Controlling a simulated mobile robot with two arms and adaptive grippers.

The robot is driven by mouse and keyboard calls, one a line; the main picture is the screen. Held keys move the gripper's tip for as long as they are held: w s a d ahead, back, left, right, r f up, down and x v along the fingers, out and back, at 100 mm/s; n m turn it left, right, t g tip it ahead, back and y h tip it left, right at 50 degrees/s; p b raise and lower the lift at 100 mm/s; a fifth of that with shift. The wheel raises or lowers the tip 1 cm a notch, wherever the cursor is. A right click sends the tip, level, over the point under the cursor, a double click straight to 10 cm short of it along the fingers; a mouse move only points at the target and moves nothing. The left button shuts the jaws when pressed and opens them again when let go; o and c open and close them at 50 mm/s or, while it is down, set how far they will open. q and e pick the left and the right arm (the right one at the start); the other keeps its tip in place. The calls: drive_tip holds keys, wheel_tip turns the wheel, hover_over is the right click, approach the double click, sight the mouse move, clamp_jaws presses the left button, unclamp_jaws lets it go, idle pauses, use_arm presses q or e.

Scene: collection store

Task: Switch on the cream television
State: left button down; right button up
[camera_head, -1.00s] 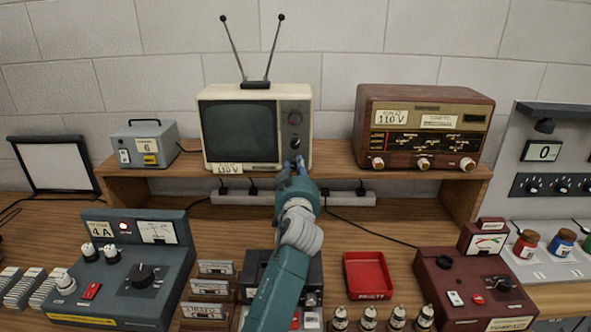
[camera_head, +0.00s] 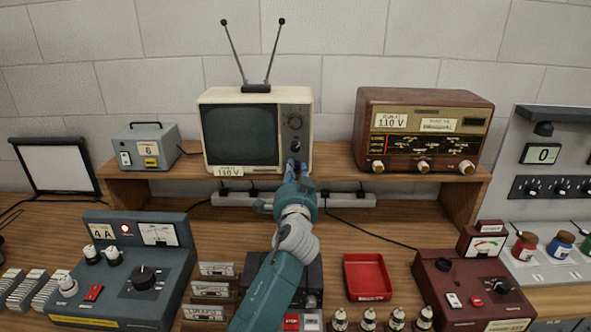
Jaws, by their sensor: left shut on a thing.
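The cream television (camera_head: 204,128) stands on the wooden shelf, with a dark screen (camera_head: 240,134) and a control panel on its right side. Two dark knobs (camera_head: 295,121) show on that panel. A "110 V" label (camera_head: 229,171) is at its lower left front edge. My left gripper (camera_head: 297,168) is shut at the bottom of the panel, on what appears to be a small lower knob. The fingers hide that knob, so its position cannot be told. My right gripper is not in view.
A brown radio (camera_head: 425,107) also labelled 110 V stands right of the television, and a grey box (camera_head: 146,152) stands left. A power strip (camera_head: 345,200) runs below the shelf. A red tray (camera_head: 368,277) and instrument boxes fill the bench.

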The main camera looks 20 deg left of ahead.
use_arm(q)
drive_tip(key=shift+r+m, duration=0.4)
drive_tip(key=shift+m, duration=0.6)
drive_tip(key=shift+p, duration=0.3)
drive_tip(key=c, duration=1.7)
unclamp_jaws()
drive_tip(key=shift+o, duration=0.8)
drive_tip(key=shift+w+f, duration=0.2)
drive_tip(key=shift+f, duration=0.1)
drive_tip(key=shift+s, duration=0.1)
drive_tip(key=v, duration=1.2)
